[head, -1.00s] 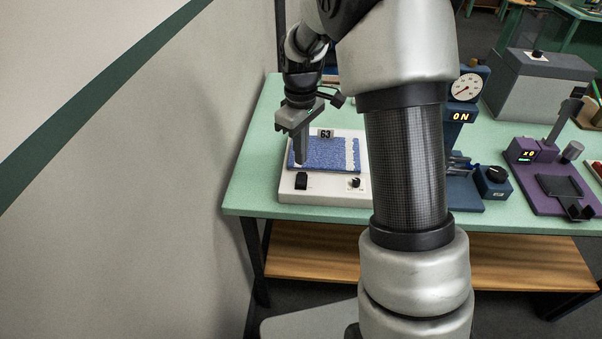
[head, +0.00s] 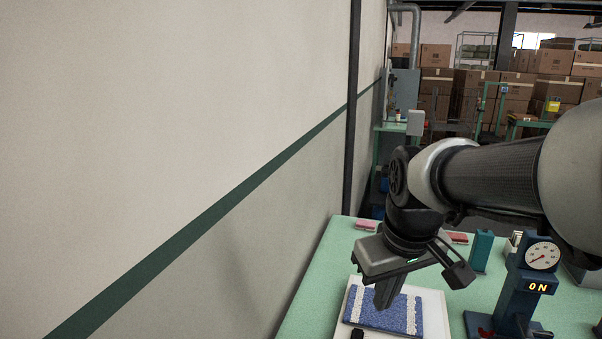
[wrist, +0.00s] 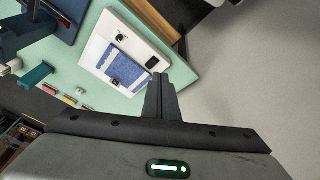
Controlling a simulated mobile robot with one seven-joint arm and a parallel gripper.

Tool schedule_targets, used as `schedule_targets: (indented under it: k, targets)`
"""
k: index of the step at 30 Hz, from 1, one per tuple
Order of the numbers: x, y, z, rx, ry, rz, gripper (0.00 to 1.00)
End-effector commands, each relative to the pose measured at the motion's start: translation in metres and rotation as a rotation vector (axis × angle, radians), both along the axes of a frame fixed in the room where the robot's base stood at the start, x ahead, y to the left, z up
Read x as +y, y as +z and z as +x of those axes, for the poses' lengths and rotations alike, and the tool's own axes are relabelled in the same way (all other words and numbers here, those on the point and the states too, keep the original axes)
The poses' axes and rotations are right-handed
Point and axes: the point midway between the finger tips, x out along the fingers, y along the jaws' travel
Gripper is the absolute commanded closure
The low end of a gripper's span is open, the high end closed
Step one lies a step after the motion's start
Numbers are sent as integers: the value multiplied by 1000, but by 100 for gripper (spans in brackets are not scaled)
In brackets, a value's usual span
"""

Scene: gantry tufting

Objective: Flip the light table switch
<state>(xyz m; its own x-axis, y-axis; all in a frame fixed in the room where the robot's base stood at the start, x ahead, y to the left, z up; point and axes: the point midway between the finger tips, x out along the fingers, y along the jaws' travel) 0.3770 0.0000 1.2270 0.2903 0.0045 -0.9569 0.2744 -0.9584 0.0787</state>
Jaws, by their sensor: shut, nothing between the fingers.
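The light table is a white box with its rim (head: 437,300) at the bottom of the head view, cut off there. A blue tufted sample (head: 412,312) with pale strips lies on it. The black switch (head: 357,334) barely shows at the bottom edge. The wrist view shows the light table (wrist: 97,48), the switch (wrist: 152,62) and a small knob (wrist: 120,38). My gripper (head: 383,303) is shut and empty, pointing down. It appears over the sample in the head view, with its tips (wrist: 160,76) close to the switch in the wrist view. Contact cannot be told.
A teal block (head: 481,251) and pink pieces (head: 367,225) lie behind. A wall (head: 200,150) and a dark post (head: 351,120) bound the left.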

Motion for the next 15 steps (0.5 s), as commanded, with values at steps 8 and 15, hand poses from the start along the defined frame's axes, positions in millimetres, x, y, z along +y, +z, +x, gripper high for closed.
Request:
schedule_targets:
  k: [8, 15]
  targets:
    - [0, 30, -86, -158, -211, 78, 100]
    - [0, 28, -107, -195, -271, 107, 100]
